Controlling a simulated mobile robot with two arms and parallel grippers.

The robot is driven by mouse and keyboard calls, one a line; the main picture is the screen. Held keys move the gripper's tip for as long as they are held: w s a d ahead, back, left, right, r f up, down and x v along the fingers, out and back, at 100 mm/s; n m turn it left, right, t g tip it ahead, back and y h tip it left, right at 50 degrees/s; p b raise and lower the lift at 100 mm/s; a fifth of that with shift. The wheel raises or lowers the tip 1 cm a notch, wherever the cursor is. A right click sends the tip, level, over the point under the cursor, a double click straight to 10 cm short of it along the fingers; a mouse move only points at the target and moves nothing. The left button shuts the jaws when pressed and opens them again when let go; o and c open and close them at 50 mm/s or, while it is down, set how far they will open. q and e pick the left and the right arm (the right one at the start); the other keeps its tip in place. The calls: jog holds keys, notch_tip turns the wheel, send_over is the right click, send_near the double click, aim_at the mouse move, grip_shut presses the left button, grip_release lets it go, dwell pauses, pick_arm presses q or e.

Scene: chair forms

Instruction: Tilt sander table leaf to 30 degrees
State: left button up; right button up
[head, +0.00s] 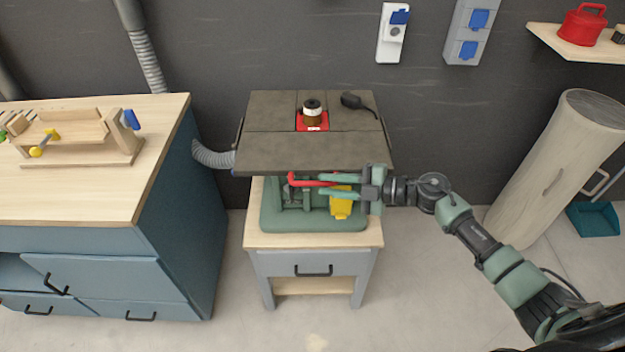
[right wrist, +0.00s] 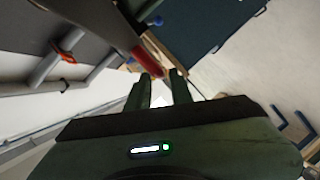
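The sander has a dark grey table top; its front leaf (head: 300,151) looks about level with the back part (head: 268,108). A spindle (head: 312,108) stands in a red insert (head: 312,125). Below the leaf, a red lever (head: 298,181) projects from the green sander base (head: 275,222). My right gripper (head: 322,186) reaches in from the right under the leaf, fingers apart on either side of the lever's line. In the right wrist view, the lever's red end (right wrist: 150,63) shows at the mouth between the open fingertips (right wrist: 160,73). My left gripper is out of view.
A yellow part (head: 341,205) sits on the base just below my fingers. The sander stands on a small drawer cabinet (head: 262,262). A blue workbench (head: 160,235) is at left, with a grey hose (head: 212,156) between. A large cylinder (head: 560,165) leans at right.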

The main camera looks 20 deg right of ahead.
aim_at(321, 184)
jog(key=x, duration=0.4)
jog(key=shift+a+p, duration=0.15)
jog(key=shift+p, duration=0.15)
jog(key=shift+f, duration=0.1)
grip_shut()
dwell(1.0)
